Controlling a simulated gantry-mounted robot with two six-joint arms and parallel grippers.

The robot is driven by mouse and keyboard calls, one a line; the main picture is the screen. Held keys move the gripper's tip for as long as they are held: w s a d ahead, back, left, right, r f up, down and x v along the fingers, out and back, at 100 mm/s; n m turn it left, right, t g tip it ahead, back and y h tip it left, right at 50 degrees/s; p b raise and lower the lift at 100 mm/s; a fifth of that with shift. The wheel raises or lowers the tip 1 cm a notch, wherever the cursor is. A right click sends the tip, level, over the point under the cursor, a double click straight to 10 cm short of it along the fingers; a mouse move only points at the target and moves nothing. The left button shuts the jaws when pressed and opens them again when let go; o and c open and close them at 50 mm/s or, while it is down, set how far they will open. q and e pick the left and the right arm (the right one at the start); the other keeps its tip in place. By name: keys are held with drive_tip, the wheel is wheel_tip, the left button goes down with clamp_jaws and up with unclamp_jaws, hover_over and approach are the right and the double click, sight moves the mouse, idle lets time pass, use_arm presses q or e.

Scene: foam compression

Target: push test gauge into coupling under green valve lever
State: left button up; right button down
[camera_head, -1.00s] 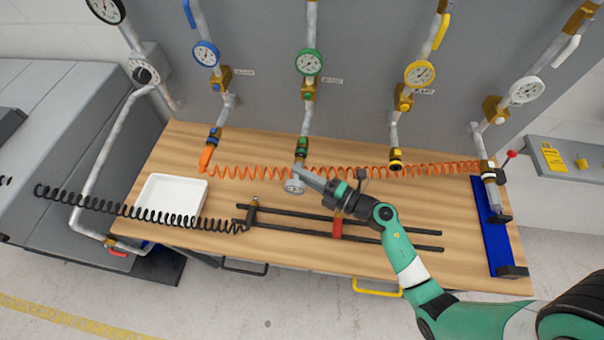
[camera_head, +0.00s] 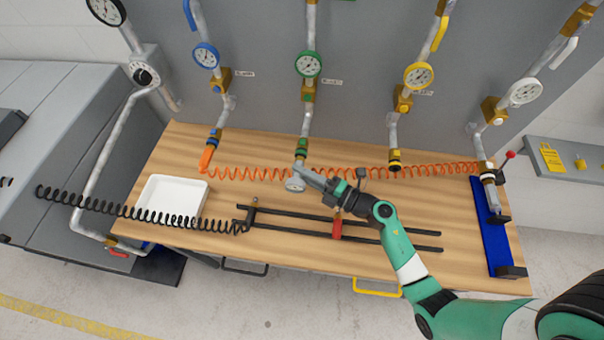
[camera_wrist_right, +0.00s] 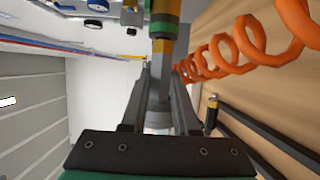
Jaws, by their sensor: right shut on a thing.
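The test gauge (camera_head: 294,184), a small pale round dial, hangs just under the green-banded coupling (camera_head: 302,150) on the pipe with the green gauge (camera_head: 308,64). My right gripper (camera_head: 300,172) is shut on the test gauge below the coupling. In the right wrist view the fingers (camera_wrist_right: 158,80) stand on both sides of the grey gauge body (camera_wrist_right: 157,120), in line with the green and orange coupling (camera_wrist_right: 164,40). The fingers partly hide the joint, so I cannot tell how deep the gauge sits. The green lever is mostly out of frame. My left gripper is out of view.
An orange coiled hose (camera_head: 255,174) runs along the wall behind the gripper. A white tray (camera_head: 171,196) and black coiled hose (camera_head: 110,208) are on the left. Neighbouring pipes have blue and yellow gauges.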

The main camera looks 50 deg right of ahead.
drive_tip(key=shift+d, duration=0.15)
drive_tip(key=c, duration=0.6)
unclamp_jaws()
drive_tip(key=shift+w, duration=0.1)
drive_tip(key=s+d, duration=0.1)
drive_tip(key=s, duration=1)
drive_tip(key=shift+s+d+p, duration=0.3)
drive_tip(key=shift+p, duration=0.15)
drive_tip(key=shift+w+r, duration=0.1)
